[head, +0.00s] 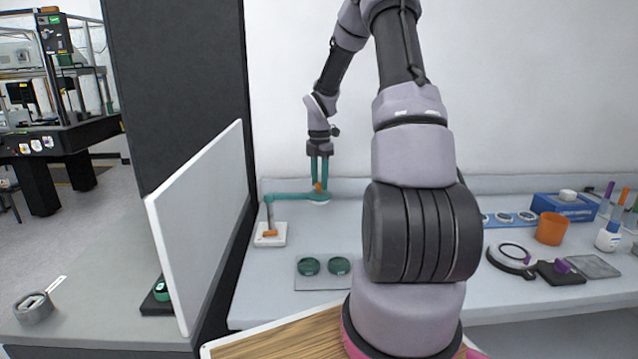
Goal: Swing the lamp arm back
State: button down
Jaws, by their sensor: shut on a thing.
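The teal lamp arm (290,197) stands on a small white base (270,235) with an orange part, at the left of the bench. It reaches right from its post, and its round white-edged head lies at the right end. My gripper (319,182) points down at that end, its teal fingers shut on a small orange piece (318,187) of the lamp arm. The exact contact is small and hard to make out.
A white upright panel (200,225) stands left of the lamp. Two green round pieces lie on a grey mat (322,283) in front. An orange cup (551,229), a blue box (565,207) and a ring-shaped fixture (512,258) stand at right. My arm hides the bench middle.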

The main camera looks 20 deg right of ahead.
jog(key=shift+w+r+n, duration=0.1)
jog(key=shift+w+n, duration=0.15)
jog(key=shift+n, duration=0.05)
jog(key=c, duration=0.5)
grip_release()
notch_tip(320, 180, up, 11)
jog(key=shift+f, duration=0.15)
dwell(0.4)
